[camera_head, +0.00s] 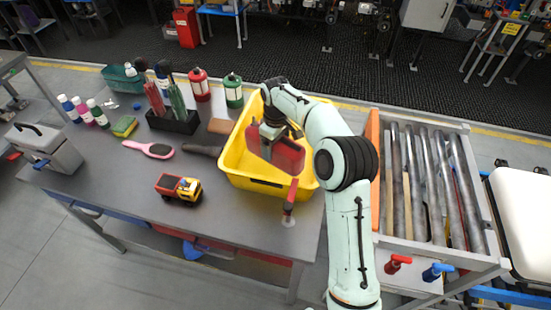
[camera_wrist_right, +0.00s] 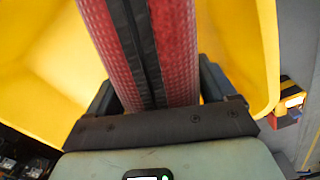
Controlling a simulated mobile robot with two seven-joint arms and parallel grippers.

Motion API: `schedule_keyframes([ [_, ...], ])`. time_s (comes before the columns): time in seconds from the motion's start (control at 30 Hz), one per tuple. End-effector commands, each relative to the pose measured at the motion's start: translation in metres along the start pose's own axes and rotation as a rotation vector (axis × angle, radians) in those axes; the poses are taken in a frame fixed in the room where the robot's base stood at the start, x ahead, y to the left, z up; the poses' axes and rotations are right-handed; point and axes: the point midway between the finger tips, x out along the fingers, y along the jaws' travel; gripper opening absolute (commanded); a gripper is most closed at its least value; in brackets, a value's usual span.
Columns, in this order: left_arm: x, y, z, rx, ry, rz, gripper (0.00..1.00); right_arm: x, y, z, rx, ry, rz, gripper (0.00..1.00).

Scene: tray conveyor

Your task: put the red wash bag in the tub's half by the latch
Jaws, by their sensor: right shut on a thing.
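The red wash bag (camera_head: 286,156) is held upright in my right gripper (camera_head: 274,132), over or inside the yellow tub (camera_head: 262,187). In the right wrist view the bag (camera_wrist_right: 178,45) shows a black zip band between my right gripper's fingers (camera_wrist_right: 155,95), with the tub's yellow wall (camera_wrist_right: 245,40) around it. Whether the bag touches the tub floor cannot be told. A red-handled latch (camera_head: 289,200) stands at the tub's near right corner. My right forearm hides the tub's right part. My left gripper is not in view.
Red (camera_head: 199,85) and green (camera_head: 232,91) canisters stand behind. A roller conveyor (camera_head: 430,190) lies to the right. The table's front left is clear.

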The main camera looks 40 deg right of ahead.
Motion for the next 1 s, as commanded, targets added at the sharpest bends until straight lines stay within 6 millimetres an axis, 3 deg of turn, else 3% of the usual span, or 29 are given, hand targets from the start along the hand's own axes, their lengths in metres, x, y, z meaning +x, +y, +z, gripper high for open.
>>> schedule_keyframes([
  [0.33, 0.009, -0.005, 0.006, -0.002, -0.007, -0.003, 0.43, 0.051, 0.000, 0.000, 0.001, -0.001, 0.000, 0.39],
  [0.8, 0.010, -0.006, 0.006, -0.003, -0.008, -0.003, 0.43, 0.059, 0.000, 0.000, 0.000, 0.001, 0.001, 0.39],
  [0.83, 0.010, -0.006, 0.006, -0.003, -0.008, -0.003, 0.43, 0.060, 0.000, 0.000, 0.000, 0.000, 0.000, 0.91],
  [0.87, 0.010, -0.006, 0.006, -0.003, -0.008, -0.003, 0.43, 0.059, 0.000, 0.000, 0.000, 0.000, 0.000, 1.00],
  [1.0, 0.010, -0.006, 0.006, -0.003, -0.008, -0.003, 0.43, 0.059, 0.000, 0.000, 0.000, 0.000, 0.000, 1.00],
])
